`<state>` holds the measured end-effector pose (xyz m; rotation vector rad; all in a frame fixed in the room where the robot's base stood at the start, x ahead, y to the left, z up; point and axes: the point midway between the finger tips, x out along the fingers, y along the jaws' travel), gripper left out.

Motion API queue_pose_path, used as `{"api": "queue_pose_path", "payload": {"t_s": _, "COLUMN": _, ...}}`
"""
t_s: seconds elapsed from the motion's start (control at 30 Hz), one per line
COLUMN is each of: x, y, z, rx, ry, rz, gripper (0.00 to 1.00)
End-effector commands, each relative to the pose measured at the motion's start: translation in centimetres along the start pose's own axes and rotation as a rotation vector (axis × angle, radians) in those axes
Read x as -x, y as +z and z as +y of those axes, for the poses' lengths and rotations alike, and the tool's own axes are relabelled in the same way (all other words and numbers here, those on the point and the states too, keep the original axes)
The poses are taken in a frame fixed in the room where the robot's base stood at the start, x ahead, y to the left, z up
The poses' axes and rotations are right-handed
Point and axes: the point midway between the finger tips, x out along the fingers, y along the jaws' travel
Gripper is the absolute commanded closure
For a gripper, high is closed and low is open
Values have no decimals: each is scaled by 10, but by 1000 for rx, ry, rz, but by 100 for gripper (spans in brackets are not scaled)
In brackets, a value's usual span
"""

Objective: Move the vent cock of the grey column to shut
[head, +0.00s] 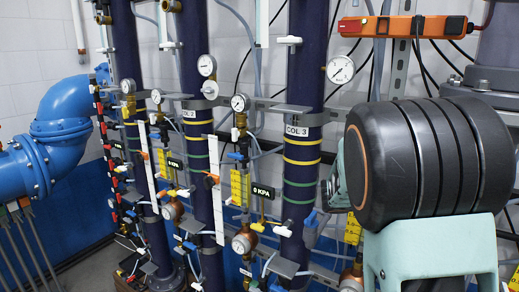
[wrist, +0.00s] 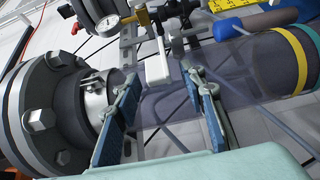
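In the wrist view the column (wrist: 265,62) runs sideways, dull grey-violet, with yellow and green bands at right. A pale whitish lever-like piece (wrist: 157,66) lies across it, just beyond and between my fingertips; I take it for the vent cock's handle but cannot be sure. My gripper (wrist: 163,82) is open, its two blue-padded fingers apart with nothing visibly held. Contact with the pale piece cannot be told. In the head view a grey column (head: 497,45) with a flange stands at the right, mostly hidden behind my black arm link.
Dark blue columns, including COL 3 (head: 303,70), carry gauges, hoses and small valves close together. A large blue pipe (head: 62,130) is at left. In the wrist view, a bolted flange (wrist: 45,115) is left of my fingers, and a gauge (wrist: 107,24) and brass fitting (wrist: 145,14) are above.

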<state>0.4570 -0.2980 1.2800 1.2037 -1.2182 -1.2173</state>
Motion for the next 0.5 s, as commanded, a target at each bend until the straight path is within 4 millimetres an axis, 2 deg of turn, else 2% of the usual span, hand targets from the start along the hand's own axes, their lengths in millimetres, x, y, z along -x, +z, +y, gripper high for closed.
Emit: {"api": "queue_pose_path", "payload": {"t_s": 0.5, "x": 52, "y": 0, "z": -1, "rx": 0, "ry": -1, "rz": 2, "gripper": 62}}
